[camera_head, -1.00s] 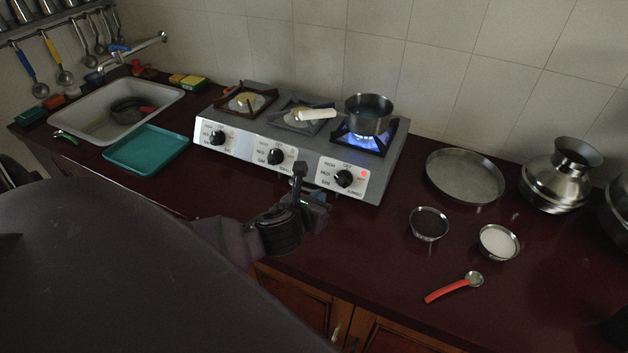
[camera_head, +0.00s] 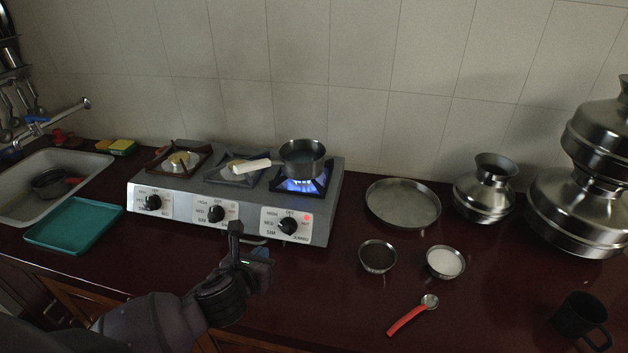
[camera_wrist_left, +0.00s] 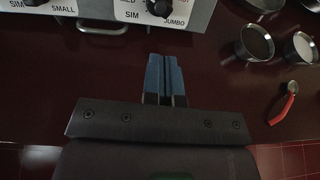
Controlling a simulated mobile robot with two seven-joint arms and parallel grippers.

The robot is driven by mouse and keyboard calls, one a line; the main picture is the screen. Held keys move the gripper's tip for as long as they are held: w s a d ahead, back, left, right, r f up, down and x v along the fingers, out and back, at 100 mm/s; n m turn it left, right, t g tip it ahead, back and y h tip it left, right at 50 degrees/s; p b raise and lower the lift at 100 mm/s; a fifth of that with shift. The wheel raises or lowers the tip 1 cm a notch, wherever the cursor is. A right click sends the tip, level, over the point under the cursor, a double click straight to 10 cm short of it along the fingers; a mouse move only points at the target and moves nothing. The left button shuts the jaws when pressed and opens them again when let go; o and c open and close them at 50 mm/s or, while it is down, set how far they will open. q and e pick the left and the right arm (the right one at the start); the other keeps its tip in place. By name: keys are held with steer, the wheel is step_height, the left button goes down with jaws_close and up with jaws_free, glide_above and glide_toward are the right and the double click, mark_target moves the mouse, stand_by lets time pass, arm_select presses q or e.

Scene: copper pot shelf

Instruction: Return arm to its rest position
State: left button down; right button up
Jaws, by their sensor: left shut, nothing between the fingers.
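My left gripper (camera_head: 238,240) is in front of the stove (camera_head: 236,212), below its right-hand knob and apart from it. In the left wrist view its blue fingers (camera_wrist_left: 165,80) are pressed together with nothing between them, over the bare dark red counter. A steel saucepan (camera_head: 302,158) with a white handle sits on the stove's right burner, where a blue flame burns. The knob (camera_head: 288,226) below that burner has a lit red light beside it. My right gripper is in neither view.
A teal tray (camera_head: 74,226) and a sink (camera_head: 22,204) are at the left. A steel plate (camera_head: 403,203), a dark-filled bowl (camera_head: 378,257), a white-filled bowl (camera_head: 445,262), a red-handled spoon (camera_head: 408,318), a black mug (camera_head: 582,322) and steel pots (camera_head: 485,190) stand at the right.

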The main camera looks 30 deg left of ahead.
arm_select(q)
steer(key=s+d+f+n+g+h, duration=0.15)
steer(key=s+n+g, duration=0.35)
steer(key=s+n, duration=0.85)
steer(key=s+d+f+n+g, duration=0.1)
steer(key=s+d+n+g, duration=0.35)
steer(key=n, duration=1.55)
steer(key=w+f+t+b, duration=0.1)
steer(key=f+t, duration=0.1)
steer(key=f, duration=0.2)
steer(key=w+a+f+t, duration=0.1)
steer(key=w+f+t, duration=0.1)
steer(key=f+t, duration=0.1)
steer(key=w+f+t+h+b, duration=0.1)
steer(key=w+f+t, duration=0.1)
steer(key=f, duration=0.4)
steer(key=shift+a+m+t+b, duration=0.3)
steer(key=shift+a+m+t, duration=0.05)
steer(key=shift+t, duration=0.1)
